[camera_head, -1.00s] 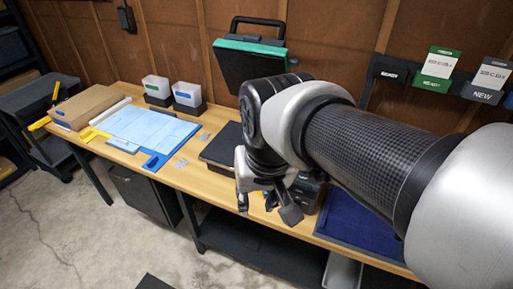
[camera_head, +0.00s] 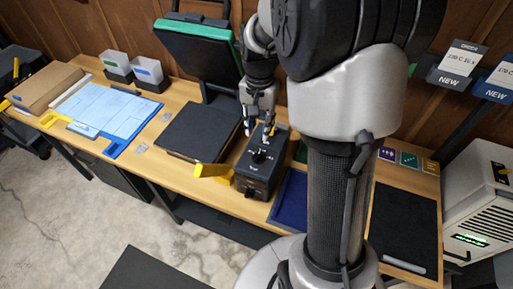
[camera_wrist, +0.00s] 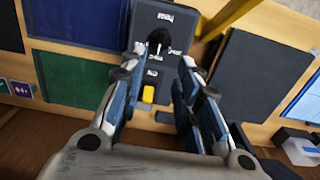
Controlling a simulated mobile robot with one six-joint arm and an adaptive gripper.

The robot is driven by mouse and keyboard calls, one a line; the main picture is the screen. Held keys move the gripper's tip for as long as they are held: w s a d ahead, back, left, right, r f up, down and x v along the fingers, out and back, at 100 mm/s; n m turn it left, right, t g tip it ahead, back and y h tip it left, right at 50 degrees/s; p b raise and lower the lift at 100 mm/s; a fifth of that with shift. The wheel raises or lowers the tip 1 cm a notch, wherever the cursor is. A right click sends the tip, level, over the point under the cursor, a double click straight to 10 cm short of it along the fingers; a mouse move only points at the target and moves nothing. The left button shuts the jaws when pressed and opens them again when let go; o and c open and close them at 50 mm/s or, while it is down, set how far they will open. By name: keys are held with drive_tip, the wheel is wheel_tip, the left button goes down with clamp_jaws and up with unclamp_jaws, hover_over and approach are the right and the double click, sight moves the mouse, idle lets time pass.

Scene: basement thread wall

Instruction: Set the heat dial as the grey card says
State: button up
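A dark control box (camera_head: 257,175) stands on the bench, with a black dial (camera_head: 260,156) and white markings on its top. In the wrist view, the dial (camera_wrist: 157,38) lies beyond my fingertips, with a yellow piece (camera_wrist: 148,94) nearer on the same box (camera_wrist: 150,70). My gripper (camera_head: 258,130) is over the back part of the box. Its fingers are spread apart with nothing between them, on either side of the box in the wrist view (camera_wrist: 158,68). A card in a grey NEW holder (camera_head: 463,60) hangs on the wall; its small print is hard to read.
A raised green-edged lid (camera_head: 198,46) stands behind a dark plate (camera_head: 203,130) left of the box. A yellow bar (camera_head: 213,171) sticks out beside the box. A blue mat (camera_head: 290,200) is to its right. A blue NEW holder (camera_head: 495,92) hangs beside the grey one.

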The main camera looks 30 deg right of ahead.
sight(259, 153)
wheel_tip(259, 153, down, 11)
drive_tip(key=b, duration=0.2)
drive_tip(key=shift+f+b, duration=0.2)
drive_tip(key=shift+b, duration=0.2)
drive_tip(key=shift+c, duration=0.2)
clamp_jaws()
